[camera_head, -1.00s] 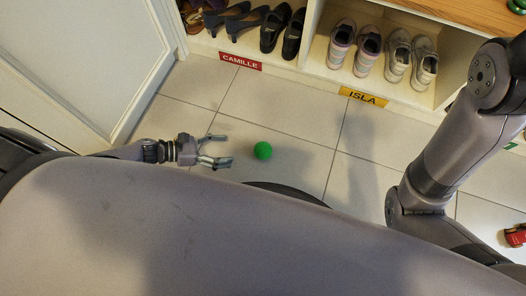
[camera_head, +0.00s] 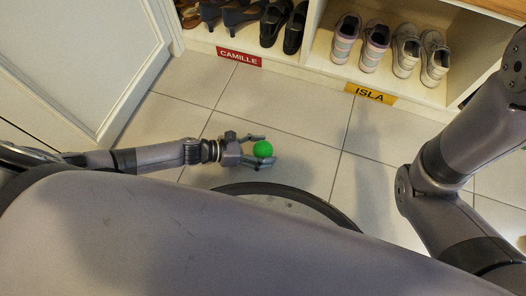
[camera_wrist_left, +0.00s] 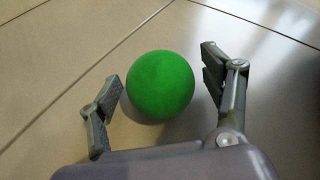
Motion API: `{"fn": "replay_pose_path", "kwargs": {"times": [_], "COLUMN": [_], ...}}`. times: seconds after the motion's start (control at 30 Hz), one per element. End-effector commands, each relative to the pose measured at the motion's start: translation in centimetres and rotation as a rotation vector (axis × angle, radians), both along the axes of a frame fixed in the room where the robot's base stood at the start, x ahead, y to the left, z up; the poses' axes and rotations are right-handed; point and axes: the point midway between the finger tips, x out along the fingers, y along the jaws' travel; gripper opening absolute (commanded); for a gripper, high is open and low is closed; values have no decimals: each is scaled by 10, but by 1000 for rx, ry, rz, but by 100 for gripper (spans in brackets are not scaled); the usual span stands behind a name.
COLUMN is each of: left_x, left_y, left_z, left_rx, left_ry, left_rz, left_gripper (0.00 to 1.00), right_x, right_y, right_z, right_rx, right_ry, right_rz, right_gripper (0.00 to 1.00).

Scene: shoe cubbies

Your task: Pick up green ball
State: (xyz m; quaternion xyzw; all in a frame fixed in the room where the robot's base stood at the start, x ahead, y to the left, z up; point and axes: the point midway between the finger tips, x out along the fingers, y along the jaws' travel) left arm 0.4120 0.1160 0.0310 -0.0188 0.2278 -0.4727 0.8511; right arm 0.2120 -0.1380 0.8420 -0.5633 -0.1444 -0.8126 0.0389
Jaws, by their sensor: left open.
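The green ball (camera_head: 263,149) is on the tiled floor in front of the cubbies. In the head view my left gripper (camera_head: 264,150) reaches it from the left, with one finger on either side of it. In the left wrist view the green ball (camera_wrist_left: 161,84) sits between the two spread fingers of my left gripper (camera_wrist_left: 168,98). A gap shows between the ball and the right finger. The left finger is very close to the ball, and I cannot tell if it touches. My right arm shows at the right, but its gripper is out of view.
A shoe cubby (camera_head: 322,63) stands at the back with dark shoes and pale sneakers (camera_head: 360,42). Its labels read CAMILLE (camera_head: 239,57) and ISLA (camera_head: 370,94). A white door (camera_head: 90,45) is at the left. The tiles (camera_head: 300,105) between ball and cubby are clear.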

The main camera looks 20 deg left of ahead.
Motion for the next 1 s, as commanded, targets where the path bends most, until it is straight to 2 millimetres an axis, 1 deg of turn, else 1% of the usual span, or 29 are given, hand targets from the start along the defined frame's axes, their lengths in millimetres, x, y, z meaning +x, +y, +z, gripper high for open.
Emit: {"fn": "replay_pose_path", "kwargs": {"times": [0.23,0.27,1.0], "left_x": [1,1,1], "left_y": [-2,-2,-1], "left_z": [0,0,-1], "left_rx": [1,1,1], "left_ry": [1,1,0], "left_rz": [1,1,1], "left_gripper": [72,71,22], "right_x": [0,0,0], "right_y": [0,0,0], "right_z": [-1,-1,-1], "right_rx": [0,0,0], "right_ry": [-1,-1,0], "right_rz": [0,0,0], "right_gripper": [40,40,40]}}
